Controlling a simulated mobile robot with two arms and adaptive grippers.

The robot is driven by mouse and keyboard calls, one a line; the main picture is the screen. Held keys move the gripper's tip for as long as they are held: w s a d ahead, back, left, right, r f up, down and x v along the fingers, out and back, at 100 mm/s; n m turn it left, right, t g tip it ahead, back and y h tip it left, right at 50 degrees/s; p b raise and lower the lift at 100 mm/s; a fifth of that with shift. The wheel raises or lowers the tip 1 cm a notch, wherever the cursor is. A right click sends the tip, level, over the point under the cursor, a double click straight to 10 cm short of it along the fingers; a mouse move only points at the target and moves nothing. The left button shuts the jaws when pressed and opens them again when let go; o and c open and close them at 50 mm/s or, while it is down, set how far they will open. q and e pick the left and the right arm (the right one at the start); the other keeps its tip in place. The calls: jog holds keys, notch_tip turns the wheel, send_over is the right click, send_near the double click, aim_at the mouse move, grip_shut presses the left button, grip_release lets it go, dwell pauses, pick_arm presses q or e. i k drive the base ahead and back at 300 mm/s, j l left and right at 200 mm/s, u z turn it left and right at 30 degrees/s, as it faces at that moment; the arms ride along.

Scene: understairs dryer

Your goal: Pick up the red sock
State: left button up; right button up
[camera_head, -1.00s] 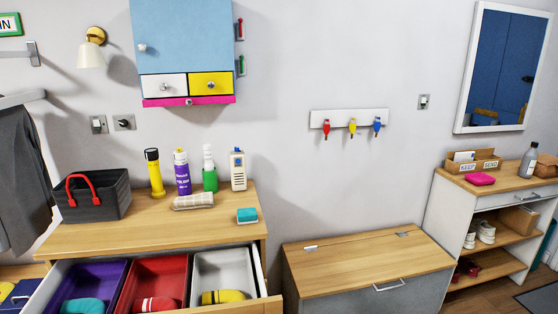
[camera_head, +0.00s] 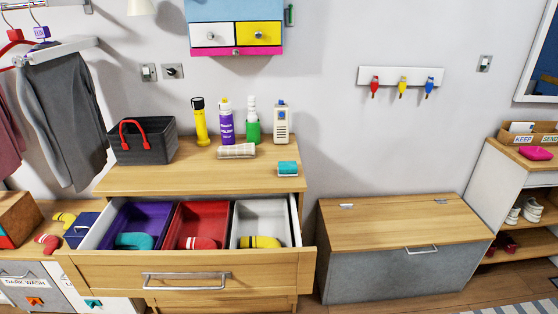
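A red sock (camera_head: 198,243) with a pale stripe lies in the red bin (camera_head: 202,215) in the middle of the open drawer (camera_head: 185,272). Another red item with a pale end, sock-like (camera_head: 47,243), lies on the wooden surface left of the drawer. A teal sock (camera_head: 135,241) lies in the purple bin (camera_head: 150,216), and a yellow sock (camera_head: 260,242) lies in the white bin (camera_head: 262,214). Neither of my grippers shows in the head view.
The drawer juts out from a wooden-topped dresser holding a dark basket (camera_head: 143,143), bottles and a rolled cloth (camera_head: 236,151). A small blue box (camera_head: 80,229) and yellow item (camera_head: 64,219) sit left. A lidded chest (camera_head: 400,225) stands right.

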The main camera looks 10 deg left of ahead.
aim_at(52, 242)
jog(key=u, duration=1.95)
